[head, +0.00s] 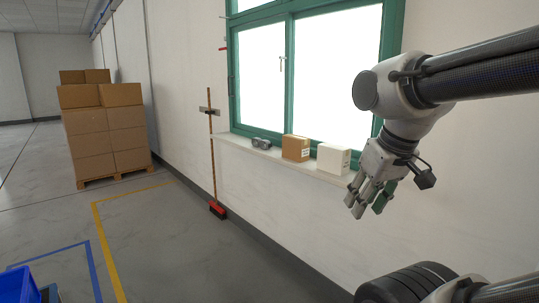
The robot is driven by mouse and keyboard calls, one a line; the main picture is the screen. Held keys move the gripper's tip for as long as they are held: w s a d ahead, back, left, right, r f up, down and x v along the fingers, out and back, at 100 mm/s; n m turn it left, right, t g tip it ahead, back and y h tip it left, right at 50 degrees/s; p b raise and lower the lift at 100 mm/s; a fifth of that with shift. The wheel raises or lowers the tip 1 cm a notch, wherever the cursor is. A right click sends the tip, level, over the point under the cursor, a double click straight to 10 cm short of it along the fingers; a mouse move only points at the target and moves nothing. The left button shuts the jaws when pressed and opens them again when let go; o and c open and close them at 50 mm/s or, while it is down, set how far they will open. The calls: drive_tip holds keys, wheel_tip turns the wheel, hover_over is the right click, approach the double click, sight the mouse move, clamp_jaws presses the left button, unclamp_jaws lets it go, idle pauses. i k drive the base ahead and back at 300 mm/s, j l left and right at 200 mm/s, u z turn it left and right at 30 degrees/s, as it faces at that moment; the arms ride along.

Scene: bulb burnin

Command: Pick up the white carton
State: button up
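The white carton (333,158) stands upright on the window sill (265,152), at the sill's right part. A small dark label shows on its right side. My gripper (366,207) hangs to the right of the carton and lower in the picture, with its fingers pointing down. It does not appear to touch the carton. The fingers look spread apart with nothing between them. The sill's right end is partly hidden behind my gripper and wrist.
A brown carton (296,148) stands just left of the white one, with a small gap. A grey device (262,143) sits farther left on the sill. The green-framed window (305,70) is behind. Stacked boxes (105,125) stand far left.

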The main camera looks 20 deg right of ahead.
sight(335, 159)
drive_tip(key=i+j+u, duration=0.25)
drive_tip(key=i, duration=0.65)
drive_tip(key=i+l+u, duration=0.1)
drive_tip(key=i+u, duration=0.2)
drive_tip(key=i, duration=0.6)
drive_tip(key=i+z, duration=0.3)
drive_tip(key=i, duration=0.2)
drive_tip(key=i+j+z, duration=0.1)
drive_tip(key=i+z, duration=0.2)
drive_tip(key=i, duration=0.2)
drive_tip(key=i+j+z, duration=0.3)
drive_tip(key=i, duration=0.2)
drive_tip(key=l+z, duration=0.1)
drive_tip(key=z, duration=1.9)
drive_tip(key=j, duration=0.05)
